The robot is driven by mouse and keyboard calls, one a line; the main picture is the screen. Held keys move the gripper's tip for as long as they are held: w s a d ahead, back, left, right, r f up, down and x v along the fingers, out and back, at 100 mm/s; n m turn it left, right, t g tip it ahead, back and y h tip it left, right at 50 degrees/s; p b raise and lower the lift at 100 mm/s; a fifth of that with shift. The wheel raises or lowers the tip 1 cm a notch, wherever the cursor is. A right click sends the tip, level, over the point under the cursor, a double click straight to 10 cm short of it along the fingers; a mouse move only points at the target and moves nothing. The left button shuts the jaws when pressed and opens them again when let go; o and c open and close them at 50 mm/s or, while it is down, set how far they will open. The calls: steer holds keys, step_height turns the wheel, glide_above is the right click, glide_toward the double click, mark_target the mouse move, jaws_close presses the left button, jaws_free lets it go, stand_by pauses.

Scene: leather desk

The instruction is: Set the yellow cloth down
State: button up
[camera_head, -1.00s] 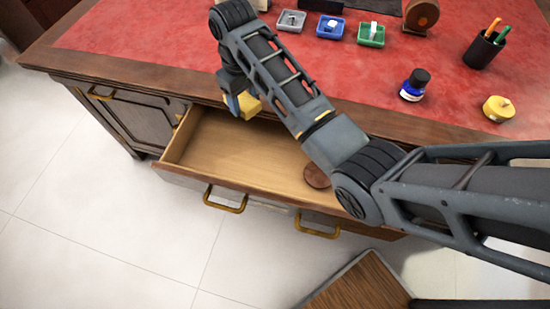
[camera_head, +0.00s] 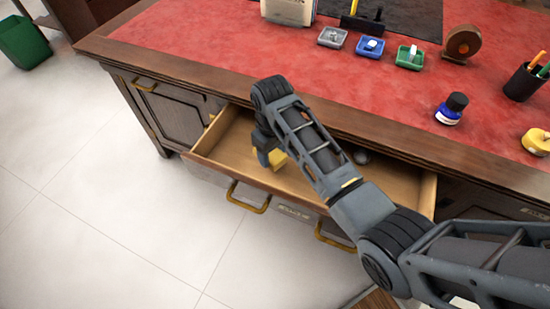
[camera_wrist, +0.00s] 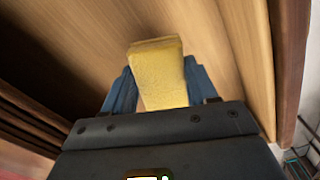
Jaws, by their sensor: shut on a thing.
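The yellow cloth (camera_wrist: 160,75) is a folded block held between the two blue fingers of my gripper (camera_wrist: 162,92) in the wrist view. In the head view the cloth (camera_head: 278,160) shows beside my gripper (camera_head: 268,156), over the left part of the open drawer (camera_head: 215,150). My gripper is shut on the cloth. The wrist view shows the drawer's wooden interior (camera_wrist: 225,50) behind and around the cloth. I cannot tell whether the cloth touches the drawer floor.
On the red desk top stand small trays (camera_head: 370,46), a tape dispenser (camera_head: 462,44), an ink bottle (camera_head: 452,108), a pen cup (camera_head: 524,82) and a yellow round object (camera_head: 537,141). A green bin (camera_head: 22,42) stands far left.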

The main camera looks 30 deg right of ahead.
mark_target(273, 160)
steer(key=shift+f, duration=1.75)
steer(key=shift+f, duration=0.2)
steer(key=o, duration=0.9)
steer(key=shift+o, duration=0.2)
steer(key=shift+r, duration=0.1)
step_height(273, 160, up, 12)
steer(key=shift+r+p, duration=0.15)
steer(key=shift+p, duration=0.15)
